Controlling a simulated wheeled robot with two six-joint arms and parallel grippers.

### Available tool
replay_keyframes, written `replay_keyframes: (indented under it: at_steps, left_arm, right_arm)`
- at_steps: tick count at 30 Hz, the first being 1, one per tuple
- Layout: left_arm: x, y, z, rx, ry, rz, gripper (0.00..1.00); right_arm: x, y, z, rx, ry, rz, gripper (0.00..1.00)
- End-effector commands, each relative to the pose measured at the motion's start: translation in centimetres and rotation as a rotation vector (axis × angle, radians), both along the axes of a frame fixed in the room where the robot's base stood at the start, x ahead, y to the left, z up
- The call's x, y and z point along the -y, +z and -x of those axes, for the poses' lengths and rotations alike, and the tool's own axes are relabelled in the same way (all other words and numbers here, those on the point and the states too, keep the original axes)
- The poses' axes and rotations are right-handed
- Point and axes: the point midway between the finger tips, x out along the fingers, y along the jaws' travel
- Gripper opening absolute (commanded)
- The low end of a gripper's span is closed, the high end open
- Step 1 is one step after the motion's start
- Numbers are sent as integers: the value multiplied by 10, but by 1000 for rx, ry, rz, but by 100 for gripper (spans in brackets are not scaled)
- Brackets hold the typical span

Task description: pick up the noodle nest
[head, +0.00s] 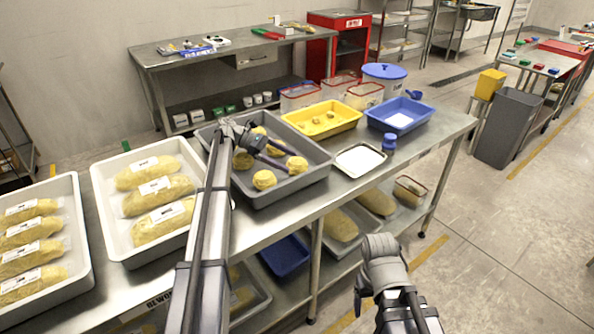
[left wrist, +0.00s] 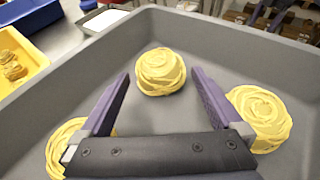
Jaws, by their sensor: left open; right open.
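Several round yellow noodle nests lie in a deep grey tray (head: 318,153) on the steel table. My left gripper (head: 290,161) is over this tray, open and empty, its purple fingers pointing toward the nest at the tray's right (head: 297,166). In the left wrist view that nest (left wrist: 160,71) sits ahead of the fingertips (left wrist: 160,78), centred in the gap. A second nest (left wrist: 262,118) is beside the right finger, and a third (left wrist: 66,146) is partly hidden behind the left finger. Part of my right arm shows low in the head view; its gripper is not visible.
A yellow tray (head: 345,113) with small nests, a blue tray (head: 424,112), a white tray (head: 345,172) and a blue-capped jar (head: 389,143) stand to the right. White trays (head: 103,207) of packaged bags stand left. The grey tray's walls surround the nests.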

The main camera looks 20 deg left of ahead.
Motion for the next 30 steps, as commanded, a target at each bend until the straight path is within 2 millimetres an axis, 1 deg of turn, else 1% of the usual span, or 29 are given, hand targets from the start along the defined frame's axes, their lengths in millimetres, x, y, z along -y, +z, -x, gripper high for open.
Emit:
replay_keyframes:
  at_steps: [5,8,15,18,24,30]
  left_arm:
    - [3,-1,0,0,0,0,100]
    - [10,-5,0,0,-1,0,100]
    - [41,-20,0,1,-1,0,100]
    - [48,-21,0,0,0,0,100]
    - [48,-20,-1,0,1,0,100]
    - [48,-20,-1,0,1,0,78]
  right_arm:
    - [0,-1,0,0,0,0,78]
    - [0,-5,0,0,0,0,78]
    - [0,-20,0,0,0,0,78]
    - [0,-21,0,0,0,0,78]
    - [0,-20,0,0,0,0,78]
    - [0,-20,0,0,0,0,78]
